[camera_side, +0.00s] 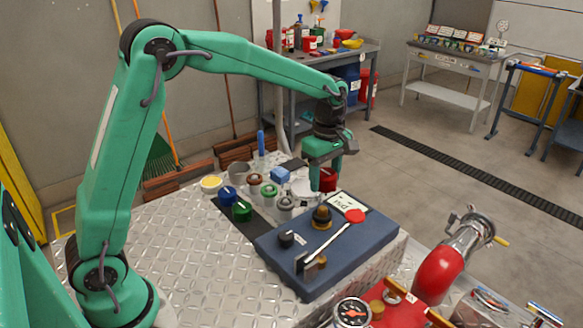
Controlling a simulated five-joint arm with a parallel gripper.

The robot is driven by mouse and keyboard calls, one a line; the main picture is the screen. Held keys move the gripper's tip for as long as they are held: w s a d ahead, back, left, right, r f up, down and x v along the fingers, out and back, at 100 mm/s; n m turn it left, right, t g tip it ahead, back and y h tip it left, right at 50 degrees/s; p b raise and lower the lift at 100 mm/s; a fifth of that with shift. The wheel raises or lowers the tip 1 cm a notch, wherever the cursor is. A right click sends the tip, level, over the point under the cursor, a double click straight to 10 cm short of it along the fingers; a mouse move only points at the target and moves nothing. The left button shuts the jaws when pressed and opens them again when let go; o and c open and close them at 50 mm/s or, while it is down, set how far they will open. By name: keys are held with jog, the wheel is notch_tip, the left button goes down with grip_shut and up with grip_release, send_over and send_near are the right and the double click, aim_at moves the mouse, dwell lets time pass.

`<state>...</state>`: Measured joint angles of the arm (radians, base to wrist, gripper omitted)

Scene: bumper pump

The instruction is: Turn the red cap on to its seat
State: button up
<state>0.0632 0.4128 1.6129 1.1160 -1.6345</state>
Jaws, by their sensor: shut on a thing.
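My gripper (323,172) points down at the back edge of the blue block and is shut on the red cap (328,184). The cap shows between and below the green fingers, which hide part of it. I cannot tell whether the cap touches a seat beneath it; no seat shows there. The dark blue block (376,247) lies on the metal table and carries a brass-coloured fitting (321,219), a black knob (286,239), a white label plate (343,202) and a metal lever with a round red end (355,215).
Left of the block, several small caps and pots stand on the table, among them a green one (242,211) and a blue one (228,194). A red and silver fitting (438,275) and a gauge (352,312) sit at front right. The front-left tread-plate table (200,262) is clear.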

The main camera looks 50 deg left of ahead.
aim_at(323, 207)
jog(key=shift+f, duration=0.15)
jog(key=shift+f, duration=2.25)
jog(key=shift+f, duration=1.6)
dwell(2.0)
jog(key=shift+r+m, duration=0.1)
jog(key=shift+m, duration=2.5)
jog(key=shift+m, duration=2.6)
